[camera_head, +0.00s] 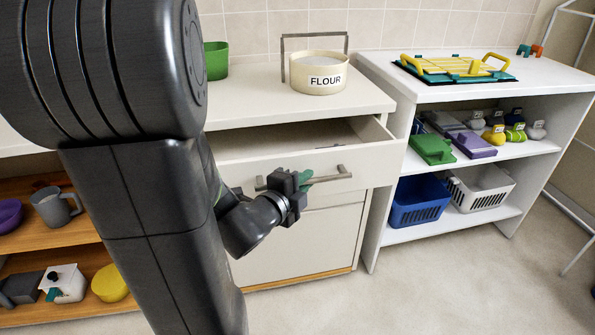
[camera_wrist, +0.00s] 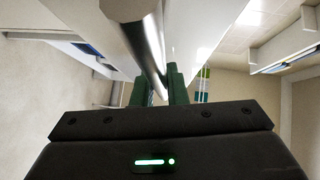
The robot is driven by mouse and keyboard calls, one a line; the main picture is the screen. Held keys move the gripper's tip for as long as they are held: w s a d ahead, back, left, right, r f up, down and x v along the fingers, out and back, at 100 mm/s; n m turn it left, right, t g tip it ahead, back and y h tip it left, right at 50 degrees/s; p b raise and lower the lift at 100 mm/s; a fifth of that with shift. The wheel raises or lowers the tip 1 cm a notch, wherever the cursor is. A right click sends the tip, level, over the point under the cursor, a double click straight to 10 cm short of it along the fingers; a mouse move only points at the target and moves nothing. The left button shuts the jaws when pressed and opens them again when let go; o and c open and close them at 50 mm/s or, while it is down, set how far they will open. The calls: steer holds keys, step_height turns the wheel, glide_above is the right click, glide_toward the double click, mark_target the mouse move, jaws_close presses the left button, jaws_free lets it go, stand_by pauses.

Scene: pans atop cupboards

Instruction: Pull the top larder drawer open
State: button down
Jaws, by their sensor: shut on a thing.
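The top larder drawer (camera_head: 368,163) stands partly open, and part of its inside shows below the counter. A grey bar handle (camera_head: 331,177) runs across its front. My gripper (camera_head: 304,181) is at the handle with its green fingers around the bar. In the wrist view, the handle (camera_wrist: 143,45) passes between the green fingertips of my gripper (camera_wrist: 158,88), which are shut on it. My arm hides the left part of the drawer front.
A flour tub (camera_head: 318,79) and a green container (camera_head: 216,60) stand on the counter above the drawer. A white shelf unit (camera_head: 386,226) with baskets and several tools stands close on the right. An open shelf (camera_head: 45,240) is at left. The floor (camera_head: 430,290) in front is clear.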

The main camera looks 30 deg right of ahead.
steer(key=s+a, duration=0.1)
steer(key=s, duration=0.5)
steer(key=shift+s+a+b, duration=0.3)
steer(key=shift+s+b, duration=0.05)
steer(key=c, duration=1.5)
jaws_free()
steer(key=shift+o, duration=0.2)
